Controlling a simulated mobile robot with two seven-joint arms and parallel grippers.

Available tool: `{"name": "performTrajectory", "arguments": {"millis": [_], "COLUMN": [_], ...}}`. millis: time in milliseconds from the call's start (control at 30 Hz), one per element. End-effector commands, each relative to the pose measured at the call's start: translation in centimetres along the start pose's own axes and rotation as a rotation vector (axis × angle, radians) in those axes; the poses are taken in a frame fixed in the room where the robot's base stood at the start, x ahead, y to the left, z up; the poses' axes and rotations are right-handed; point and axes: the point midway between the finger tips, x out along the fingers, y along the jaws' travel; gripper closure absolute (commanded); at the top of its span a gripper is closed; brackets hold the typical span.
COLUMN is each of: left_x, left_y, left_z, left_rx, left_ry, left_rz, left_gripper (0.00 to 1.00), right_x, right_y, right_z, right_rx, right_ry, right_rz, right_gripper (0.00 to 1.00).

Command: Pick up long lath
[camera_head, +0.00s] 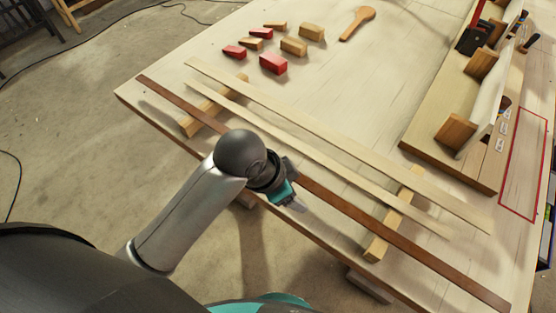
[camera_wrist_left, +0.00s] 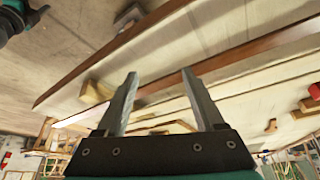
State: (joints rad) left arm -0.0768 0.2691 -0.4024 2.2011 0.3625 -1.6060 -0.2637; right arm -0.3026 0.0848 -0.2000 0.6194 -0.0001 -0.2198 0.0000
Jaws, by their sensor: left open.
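Three laths lie side by side across two wooden bearers on the workbench. The dark brown lath (camera_head: 400,243) is nearest the bench's near edge and looks the longest; it also shows in the left wrist view (camera_wrist_left: 250,61). A middle pale lath (camera_head: 330,160) and a far pale lath (camera_head: 340,142) lie beyond it. My left gripper (camera_head: 299,206) is open and empty, at the near side of the brown lath's middle; my wrist hides part of that lath. In the left wrist view the spread fingers (camera_wrist_left: 158,76) have nothing between them. My right gripper is not in view.
The bearers are a left one (camera_head: 197,119) and a right one (camera_head: 379,243). Red and tan wedges (camera_head: 273,63) and a wooden mallet-like tool (camera_head: 357,23) lie at the back. A board with clamps and blocks (camera_head: 420,133) stands at the right. The bench between is clear.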

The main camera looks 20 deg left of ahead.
Motion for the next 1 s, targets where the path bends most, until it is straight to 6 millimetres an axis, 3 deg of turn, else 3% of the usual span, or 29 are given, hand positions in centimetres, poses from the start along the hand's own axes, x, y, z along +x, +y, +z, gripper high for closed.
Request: {"name": "performTrajectory", "arguments": {"millis": [33, 100, 300, 600, 833, 1000], "left_x": [-1.4, -2.5, -3.7, -7.2, -10.2, -10.7], "left_y": [-0.1, 0.2, -1.0, -6.1, -9.3, -10.1], "left_z": [-1.8, -3.3, -5.8, -7.0, -7.0, -6.8], "left_rx": [0.107, 0.248, 0.584, 0.938, 1.051, 1.073], "left_ry": [0.008, -0.001, -0.074, -0.260, -0.360, -0.384], "left_rz": [0.013, 0.042, 0.103, 0.169, 0.210, 0.226], "left_gripper": [0.30, 0.30, 0.30, 0.30, 0.30, 0.30], "right_x": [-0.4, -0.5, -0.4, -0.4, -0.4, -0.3], "right_y": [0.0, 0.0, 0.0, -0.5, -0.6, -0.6], "right_z": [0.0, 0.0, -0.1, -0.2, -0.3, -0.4], "right_rx": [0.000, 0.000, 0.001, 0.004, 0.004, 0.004], "right_ry": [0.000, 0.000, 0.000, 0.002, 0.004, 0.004], "right_rz": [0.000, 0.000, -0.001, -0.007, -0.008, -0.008], "right_gripper": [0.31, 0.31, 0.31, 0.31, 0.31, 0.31]}}
